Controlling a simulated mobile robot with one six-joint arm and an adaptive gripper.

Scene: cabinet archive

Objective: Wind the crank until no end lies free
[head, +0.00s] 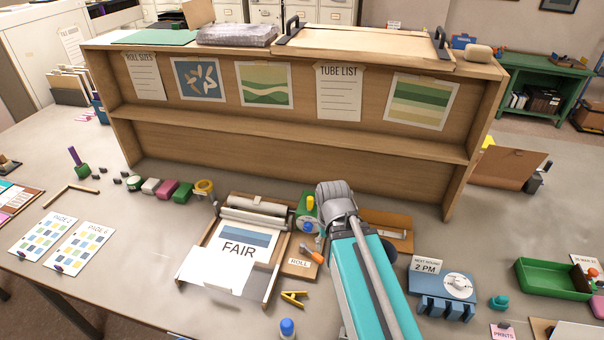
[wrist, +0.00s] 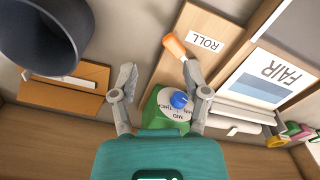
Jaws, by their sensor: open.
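A printed sheet marked FAIR (head: 238,248) lies spread on a wooden roller frame, its near end reaching the frame's front. A pale roller (head: 255,214) lies across the far end; it also shows in the wrist view (wrist: 238,122). A crank with an orange handle (head: 311,256) is at the frame's right side, by a ROLL label (head: 299,263). In the wrist view, my gripper (wrist: 158,72) is open, its fingers apart with nothing held. The orange handle (wrist: 174,44) lies just beyond the right fingertip; I cannot tell whether they touch. In the head view my arm hides the fingers.
A green block with a blue knob and dial (wrist: 180,101) is close below the fingers. A wooden shelf unit (head: 290,130) stands behind. A yellow clip (head: 293,299) lies in front, a blue timer (head: 445,300) at right. A dark cylinder (wrist: 45,30) fills the wrist view's upper left.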

